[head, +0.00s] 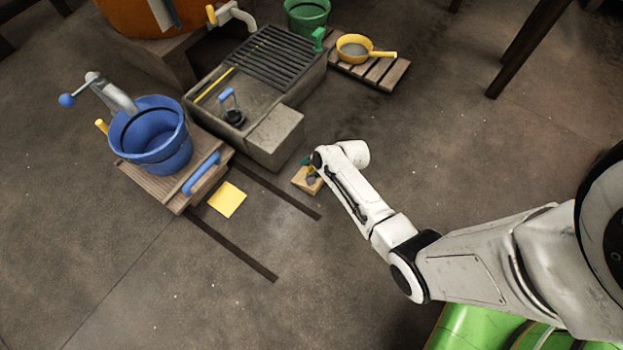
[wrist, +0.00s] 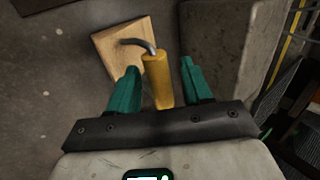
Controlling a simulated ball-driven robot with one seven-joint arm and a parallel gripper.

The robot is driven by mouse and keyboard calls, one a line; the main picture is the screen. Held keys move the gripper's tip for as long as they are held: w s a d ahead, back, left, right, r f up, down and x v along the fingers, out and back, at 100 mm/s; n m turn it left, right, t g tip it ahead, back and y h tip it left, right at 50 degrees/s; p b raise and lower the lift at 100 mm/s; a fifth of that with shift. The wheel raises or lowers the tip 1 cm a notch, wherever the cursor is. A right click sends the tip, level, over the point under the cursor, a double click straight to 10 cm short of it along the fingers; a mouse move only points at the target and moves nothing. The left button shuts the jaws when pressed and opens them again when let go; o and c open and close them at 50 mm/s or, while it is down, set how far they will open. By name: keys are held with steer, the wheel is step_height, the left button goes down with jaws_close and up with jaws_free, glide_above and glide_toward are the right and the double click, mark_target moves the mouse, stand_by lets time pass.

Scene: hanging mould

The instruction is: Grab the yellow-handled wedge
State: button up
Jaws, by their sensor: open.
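The wedge is a pale wooden block (wrist: 118,45) with a bent metal rod leading to a yellow handle (wrist: 157,80). In the head view the wooden block (head: 304,181) sits on the floor, right of the concrete basin, partly hidden by my wrist. My gripper (wrist: 159,68) has two green fingers, spread open, with the yellow handle showing between them in the wrist view. There is a gap on each side of the handle, and the gripper is not closed on it. In the head view my gripper (head: 308,165) is just over the block, mostly hidden by my arm.
A concrete basin with a grate (head: 272,58) stands close by on the left. A blue bucket (head: 150,135) stands on a wooden trolley (head: 150,183) farther left, near a yellow square (head: 227,199). A yellow pan (head: 354,47) lies on slats behind. Dark rails cross the floor; the front floor is clear.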

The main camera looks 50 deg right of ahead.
jaws_close()
stand_by(0.3)
steer(key=shift+r, duration=0.2)
